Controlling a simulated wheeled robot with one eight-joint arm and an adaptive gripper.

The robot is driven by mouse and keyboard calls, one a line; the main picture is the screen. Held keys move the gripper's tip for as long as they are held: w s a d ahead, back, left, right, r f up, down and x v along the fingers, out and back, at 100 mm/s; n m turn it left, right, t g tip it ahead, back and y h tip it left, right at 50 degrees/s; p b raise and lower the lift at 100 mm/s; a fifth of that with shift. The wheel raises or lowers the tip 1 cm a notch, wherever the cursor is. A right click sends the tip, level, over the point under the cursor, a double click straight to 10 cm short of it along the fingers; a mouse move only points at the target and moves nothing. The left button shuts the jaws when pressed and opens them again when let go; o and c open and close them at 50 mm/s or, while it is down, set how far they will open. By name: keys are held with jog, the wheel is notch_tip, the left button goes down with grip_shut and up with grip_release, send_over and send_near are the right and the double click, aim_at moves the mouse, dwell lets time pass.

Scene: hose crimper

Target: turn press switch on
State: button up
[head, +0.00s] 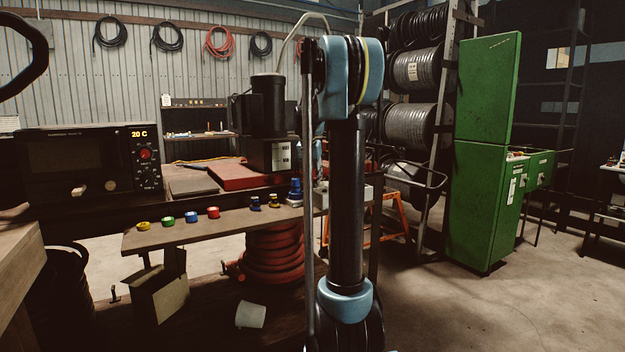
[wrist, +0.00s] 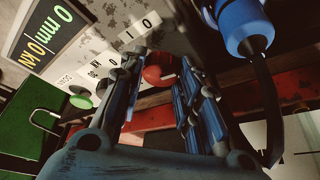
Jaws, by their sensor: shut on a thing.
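The press switch is a red knob (wrist: 158,74) on a worn pale panel (wrist: 115,30) in the wrist view, under the marks "I" and "0". My gripper (wrist: 161,68) has one finger on each side of the knob and is shut on it. The fingers hide part of the knob, so I cannot tell which mark it points to. In the head view my arm blocks the view of the gripper and the switch.
A blue fitting (wrist: 243,25) with a black cable is close on the right. A green cabinet (head: 484,150) stands right of my arm.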

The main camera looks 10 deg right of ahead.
jog(key=m+g+h, duration=0.1)
jog(key=m, duration=0.3)
jog(key=shift+w+a, duration=0.1)
jog(key=shift+a, duration=0.05)
jog(key=shift+w+m+g+h, duration=0.1)
jog(key=shift+m+g+h, duration=0.5)
jog(key=shift+m, duration=1.5)
jog(key=shift+a, duration=0.1)
jog(key=o, duration=1)
jog(key=shift+o, duration=0.2)
jog(key=v, duration=1.1)
jog(key=shift+r, duration=0.4)
jog(key=shift+w+a, duration=0.1)
